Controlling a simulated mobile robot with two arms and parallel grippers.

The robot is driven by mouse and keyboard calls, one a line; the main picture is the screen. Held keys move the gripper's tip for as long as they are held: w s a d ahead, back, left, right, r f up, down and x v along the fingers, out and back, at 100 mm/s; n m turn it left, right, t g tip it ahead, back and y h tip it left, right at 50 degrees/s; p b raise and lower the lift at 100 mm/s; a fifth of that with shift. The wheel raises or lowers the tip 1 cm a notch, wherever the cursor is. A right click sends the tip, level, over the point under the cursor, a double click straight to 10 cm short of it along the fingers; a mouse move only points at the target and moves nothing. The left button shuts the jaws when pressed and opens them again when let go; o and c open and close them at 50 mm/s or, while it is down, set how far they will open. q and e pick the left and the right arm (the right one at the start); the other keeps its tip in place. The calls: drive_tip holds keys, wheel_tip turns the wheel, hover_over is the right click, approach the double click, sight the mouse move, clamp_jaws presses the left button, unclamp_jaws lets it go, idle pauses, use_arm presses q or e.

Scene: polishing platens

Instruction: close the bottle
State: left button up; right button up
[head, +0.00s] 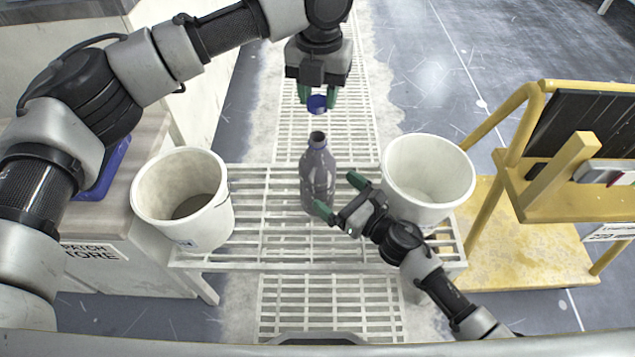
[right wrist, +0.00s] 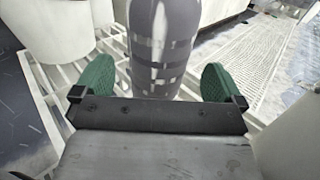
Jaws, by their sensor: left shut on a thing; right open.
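A dark grey, see-through bottle (head: 318,178) stands upright on a slatted white rack, its neck open at the top. My left gripper (head: 317,98) is shut on a blue cap (head: 317,104) and holds it above the bottle's neck, apart from it. My right gripper (head: 338,196) is open, with its green fingers on either side of the bottle's lower body. In the right wrist view the bottle (right wrist: 163,45) stands between the two spread fingers (right wrist: 158,82). Its top is out of that view.
The slatted rack (head: 262,215) carries a white bucket (head: 205,225) on the left and another (head: 428,158) on the right, close to my right gripper. A yellow frame (head: 515,120) stands at the right. A blue object (head: 108,170) lies on the left counter.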

sight(319, 134)
drive_tip(key=x, duration=0.5)
drive_tip(key=shift+w+a, duration=0.25)
drive_tip(key=c, duration=1.1)
use_arm(q)
drive_tip(key=shift+f, duration=2.5)
use_arm(e)
drive_tip(key=shift+c, duration=0.2)
use_arm(q)
drive_tip(key=shift+f, duration=0.9)
drive_tip(key=shift+f, duration=0.6)
